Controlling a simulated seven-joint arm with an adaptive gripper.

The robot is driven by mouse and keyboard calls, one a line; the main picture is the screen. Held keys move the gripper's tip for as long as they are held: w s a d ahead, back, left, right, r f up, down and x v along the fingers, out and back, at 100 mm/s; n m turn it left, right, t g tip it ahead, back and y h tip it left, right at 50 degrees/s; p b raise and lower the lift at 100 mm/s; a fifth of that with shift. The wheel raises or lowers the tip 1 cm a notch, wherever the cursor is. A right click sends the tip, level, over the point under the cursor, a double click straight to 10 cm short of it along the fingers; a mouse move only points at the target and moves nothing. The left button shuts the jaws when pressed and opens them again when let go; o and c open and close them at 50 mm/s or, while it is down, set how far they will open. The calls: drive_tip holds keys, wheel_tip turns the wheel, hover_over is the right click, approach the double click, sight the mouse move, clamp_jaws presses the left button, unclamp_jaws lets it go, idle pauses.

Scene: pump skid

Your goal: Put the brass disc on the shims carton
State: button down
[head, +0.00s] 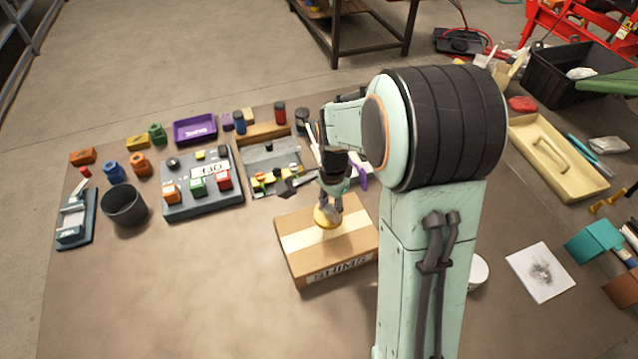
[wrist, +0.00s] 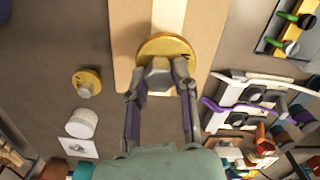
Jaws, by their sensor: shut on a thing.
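The brass disc (head: 326,218) is a yellow round plate with a grey knob; in the wrist view the disc (wrist: 169,46) lies over the carton. My gripper (head: 331,200) is shut on the disc's knob; its fingers also show in the wrist view (wrist: 160,78). The shims carton (head: 310,258) is a brown box with a pale tape strip and a "SHIMS" label; it also shows in the wrist view (wrist: 128,45). The disc is at or just above the carton top; I cannot tell if it touches. A second brass-coloured disc with a knob (wrist: 87,82) stands beside the carton.
A block board marked 130 (head: 205,188), a dark cup (head: 125,206) and a purple tray (head: 195,129) stand to the left. A white cup (head: 478,271) and paper sheet (head: 540,272) lie right of my arm. The bench front left is clear.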

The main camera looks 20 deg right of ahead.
sight(330, 218)
drive_tip(key=shift+w+f, duration=0.1)
drive_tip(key=shift+f, duration=1.6)
drive_tip(key=shift+f, duration=0.1)
drive_tip(key=c, duration=0.9)
unclamp_jaws()
wheel_tip(330, 218, up, 12)
drive_tip(key=shift+r, duration=0.15)
drive_tip(key=s+a+n, duration=0.2)
drive_tip(key=s+n, duration=0.3)
drive_tip(key=s, duration=0.2)
drive_tip(key=s+a+r+n, duration=0.1)
drive_tip(key=s+a+n, duration=0.2)
drive_tip(key=s+n, duration=0.2)
drive_tip(key=s+a+n, duration=0.2)
drive_tip(key=s+n, duration=0.2)
drive_tip(key=s, duration=0.5)
drive_tip(key=shift+a+r+n+y, duration=0.15)
drive_tip(key=shift+r+n+y, duration=0.2)
drive_tip(key=shift+n+y, duration=0.05)
